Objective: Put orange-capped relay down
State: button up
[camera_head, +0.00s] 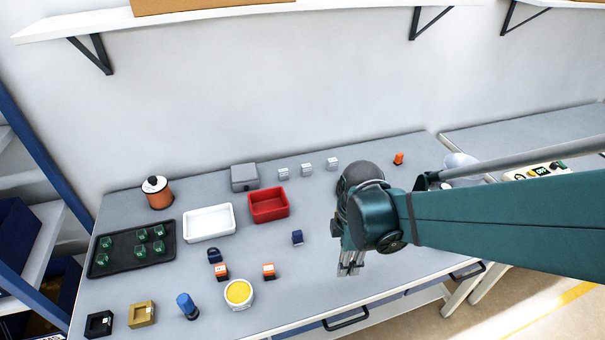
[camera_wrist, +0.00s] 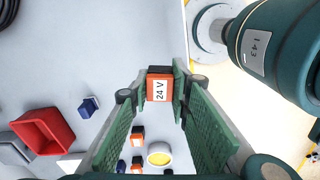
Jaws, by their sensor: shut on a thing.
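My gripper (camera_head: 350,267) is over the right part of the grey table (camera_head: 310,225), near the front edge. In the wrist view its green-padded fingers (camera_wrist: 159,92) are closed on an orange-capped relay (camera_wrist: 158,87) with a dark body and a white "24 V" label. The relay is held at the fingertips and looks clear of the table. I cannot make it out in the head view. Two similar orange relays (camera_head: 221,272) (camera_head: 268,271) stand on the table to the left of my gripper.
A red bin (camera_head: 287,206), a white bin (camera_head: 188,239) and a black tray (camera_head: 90,270) with green parts lie left. A yellow-filled round dish (camera_head: 230,304), a blue cylinder (camera_head: 187,308) and blue parts (camera_head: 297,237) stand nearby. Table around the gripper is bare.

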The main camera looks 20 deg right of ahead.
dwell(0.3)
jog(key=w+a+r+p, duration=0.1)
jog(key=w+r, duration=0.1)
jog(key=w, duration=0.5)
jog(key=w+a+r+p, duration=0.1)
jog(key=w+r, duration=0.2)
jog(key=w, duration=0.3)
jog(key=r+n+p, duration=0.2)
jog(key=p, duration=0.5)
send_over(249, 174)
jog(key=shift+s+f, duration=0.1)
jog(key=shift+f, duration=0.15)
jog(key=shift+f, duration=3.1)
jog(key=shift+f, duration=0.15)
jog(key=shift+f, duration=1.75)
